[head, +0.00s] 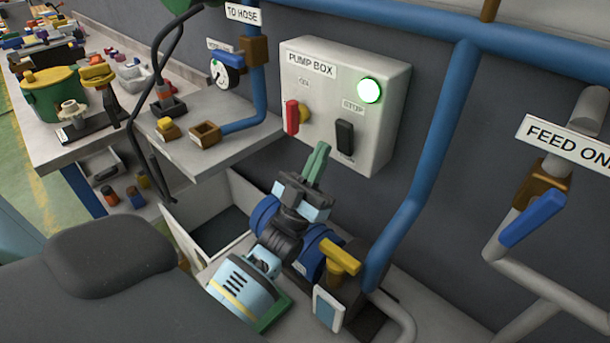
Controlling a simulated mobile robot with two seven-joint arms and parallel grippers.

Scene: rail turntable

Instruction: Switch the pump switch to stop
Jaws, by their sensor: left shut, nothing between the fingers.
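The grey-white pump box (387,132) is on the wall at upper middle, labelled PUMP BOX. A red switch handle (292,117) sticks out at its left, under a label too small to read. A black switch (345,136) sits lower right of it, under a STOP label (352,106). A round green lamp (369,90) glows at the box's upper right. My left gripper (318,154) has green fingers, shut and empty, pointing up just below the box between the red and black switches. Whether its tips touch the box is hard to tell. My right gripper is out of view.
A blue pipe (424,172) runs down right of the box. A yellow valve handle (340,256) stands close to my left arm. A gauge (224,73) and a shelf (228,150) are at left. A blue-handled lever (533,218) by FEED ON is at right.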

